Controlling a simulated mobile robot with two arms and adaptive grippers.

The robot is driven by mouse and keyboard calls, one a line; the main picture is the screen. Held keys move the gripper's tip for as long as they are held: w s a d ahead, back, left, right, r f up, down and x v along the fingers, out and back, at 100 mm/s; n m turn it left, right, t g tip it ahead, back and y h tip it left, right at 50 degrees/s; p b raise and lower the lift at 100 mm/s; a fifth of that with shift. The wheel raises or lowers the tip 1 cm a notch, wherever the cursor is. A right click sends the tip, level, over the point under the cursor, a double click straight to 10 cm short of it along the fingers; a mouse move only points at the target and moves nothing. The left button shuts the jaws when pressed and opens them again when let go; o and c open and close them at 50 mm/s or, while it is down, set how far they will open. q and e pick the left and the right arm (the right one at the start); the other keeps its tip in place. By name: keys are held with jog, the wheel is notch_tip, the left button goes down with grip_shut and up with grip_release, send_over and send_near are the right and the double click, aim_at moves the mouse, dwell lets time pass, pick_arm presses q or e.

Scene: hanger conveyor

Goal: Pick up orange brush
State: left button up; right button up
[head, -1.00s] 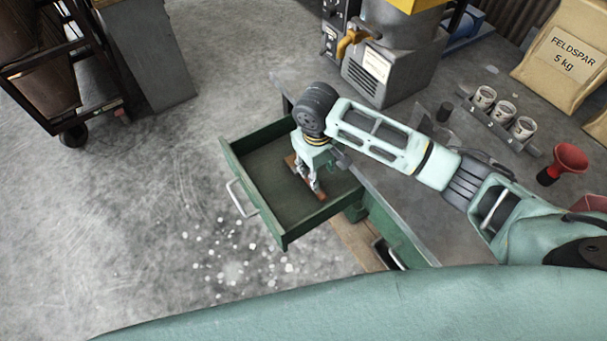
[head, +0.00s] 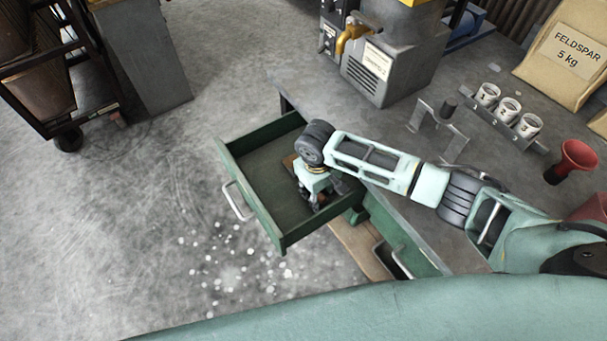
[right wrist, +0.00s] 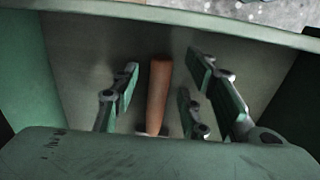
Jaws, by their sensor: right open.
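The orange-brown brush handle (right wrist: 158,92) lies on the floor of the open green drawer (head: 232,172). In the right wrist view it stands between the spread fingers of my right gripper (right wrist: 165,98), and its lower end is hidden by the gripper body. In the head view my right gripper (head: 316,200) points down into the drawer and hides most of the brush; only a bit of brown (head: 290,161) shows beside the wrist. My right gripper is open and apart from the handle on both sides. My left gripper is not in view.
The drawer walls stand close around my right gripper. The grey bench to the right holds a metal stand (head: 437,128), numbered cups (head: 508,109), a red funnel (head: 572,161) and a feldspar bag (head: 565,55). A cart (head: 60,75) stands at the upper left.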

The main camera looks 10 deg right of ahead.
jog(key=shift+f, duration=0.2)
grip_shut()
dwell(0.3)
